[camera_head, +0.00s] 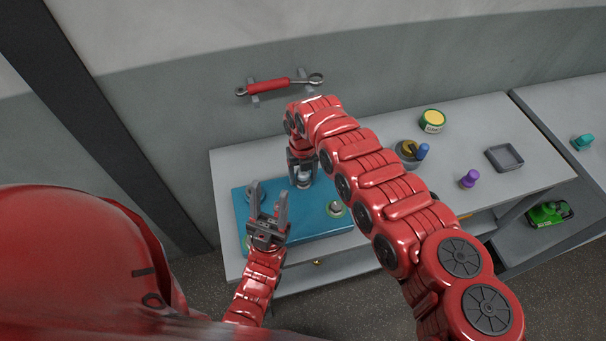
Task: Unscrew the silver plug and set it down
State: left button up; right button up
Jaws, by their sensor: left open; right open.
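A blue board or case (318,222) lies on the grey bench. A small silver piece (336,208) in a green ring sits on its right part; it looks like a plug. My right gripper (303,183) points down over the back of the blue board, open. A pale silvery piece (304,177) shows between its fingers; I cannot tell whether they touch it. My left gripper (268,200) is open above the left part of the blue board, fingers pointing away, with nothing seen between them. My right arm hides some of the bench behind it.
The grey bench (480,125) holds a green-and-yellow tin (432,121), a blue-topped item (422,151), a purple knob-like piece (468,179) and a dark grey tray (504,158). A red-handled wrench (268,87) hangs on the wall. A green item (548,213) sits lower right.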

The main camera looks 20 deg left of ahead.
jog(key=m, duration=0.7)
jog(key=c, duration=0.7)
jog(key=n, duration=0.4)
jog(key=shift+r, duration=0.1)
jog(key=shift+c, duration=0.3)
jog(key=n, duration=0.3)
jog(key=o, duration=0.8)
jog(key=shift+c, duration=0.2)
jog(key=shift+m, duration=1.2)
jog(key=m, duration=0.4)
jog(key=shift+m, duration=0.3)
